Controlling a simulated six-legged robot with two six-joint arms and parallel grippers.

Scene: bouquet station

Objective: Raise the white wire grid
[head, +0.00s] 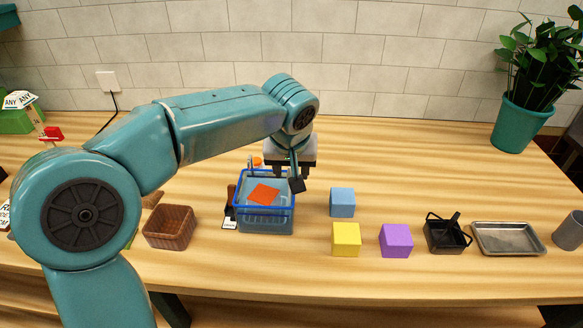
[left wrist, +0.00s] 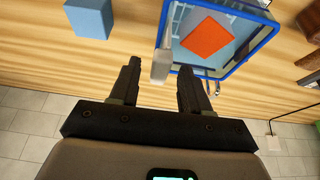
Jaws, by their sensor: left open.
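A clear tank with a blue rim (head: 291,190) stands on the table, holding what looks like bluish water and a flat orange square (head: 263,194). Pale grid-like lines of the white wire grid (head: 266,213) show faintly through its front wall. My left gripper (head: 298,184) is above the tank's back right corner, partly hidden by its own arm. In the left wrist view my left gripper (left wrist: 160,69) is open. A pale grey upright piece (left wrist: 162,63) shows between its fingers beside the blue rim (left wrist: 248,50); I cannot tell whether it belongs to the grid. My right gripper is out of view.
A blue cube (head: 342,202), a yellow cube (head: 346,239) and a purple cube (head: 396,240) stand right of the tank. A brown basket (head: 169,227) is to its left. A black container (head: 445,235), metal tray (head: 508,238) and grey cup (head: 570,231) are farther right.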

